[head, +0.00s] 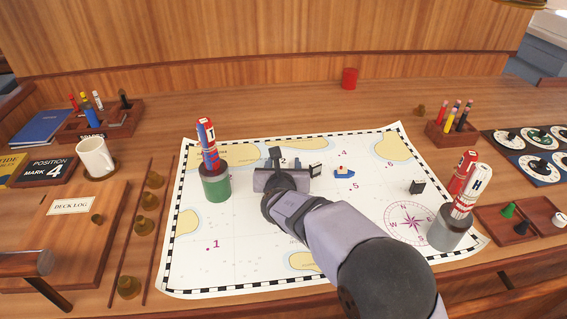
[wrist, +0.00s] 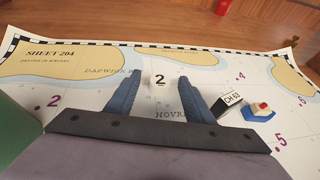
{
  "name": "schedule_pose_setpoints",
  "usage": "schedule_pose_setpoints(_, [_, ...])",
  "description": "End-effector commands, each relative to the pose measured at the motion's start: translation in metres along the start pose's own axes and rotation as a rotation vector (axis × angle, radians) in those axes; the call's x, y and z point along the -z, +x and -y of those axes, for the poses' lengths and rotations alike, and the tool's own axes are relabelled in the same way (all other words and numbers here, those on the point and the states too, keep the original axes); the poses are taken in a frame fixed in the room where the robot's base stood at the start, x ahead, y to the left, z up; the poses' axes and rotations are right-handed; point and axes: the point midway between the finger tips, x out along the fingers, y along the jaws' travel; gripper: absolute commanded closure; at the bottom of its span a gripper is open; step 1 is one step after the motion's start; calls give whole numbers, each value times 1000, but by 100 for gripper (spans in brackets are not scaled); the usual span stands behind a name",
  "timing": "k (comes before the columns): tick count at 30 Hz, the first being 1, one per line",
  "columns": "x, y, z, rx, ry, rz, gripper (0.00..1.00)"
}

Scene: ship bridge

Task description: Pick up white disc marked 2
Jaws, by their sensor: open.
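The white disc marked 2 (wrist: 160,82) lies on the chart in the wrist view, its black numeral facing up. My gripper (wrist: 159,86) is open, with one dark finger on each side of the disc and a gap to each. The disc sits near the fingertips; I cannot tell how high the fingers are above the chart. In the head view my gripper (head: 284,164) is over the upper middle of the chart and largely hides the disc.
A black-and-white block marked CH 63 (wrist: 231,100) and a small blue, white and red boat (wrist: 259,111) stand close right of the gripper. A green marker cup (head: 216,186) stands to its left. A grey marker cup (head: 446,232) stands at the chart's right.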

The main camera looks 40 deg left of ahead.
Motion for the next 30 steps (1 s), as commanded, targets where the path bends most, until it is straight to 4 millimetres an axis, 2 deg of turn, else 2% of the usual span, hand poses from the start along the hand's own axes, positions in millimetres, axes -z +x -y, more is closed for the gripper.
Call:
schedule_pose_setpoints(2, [0, 0, 0, 0, 0, 0, 54])
schedule_pose_setpoints(7, [0, 0, 0, 0, 0, 0, 95])
schedule_pose_setpoints(20, [-4, -2, 0, 0, 1, 1, 96])
schedule_pose_setpoints(26, [-17, -7, 0, 0, 2, 2, 96])
schedule_pose_setpoints(30, [-36, -15, 0, 0, 3, 4, 96])
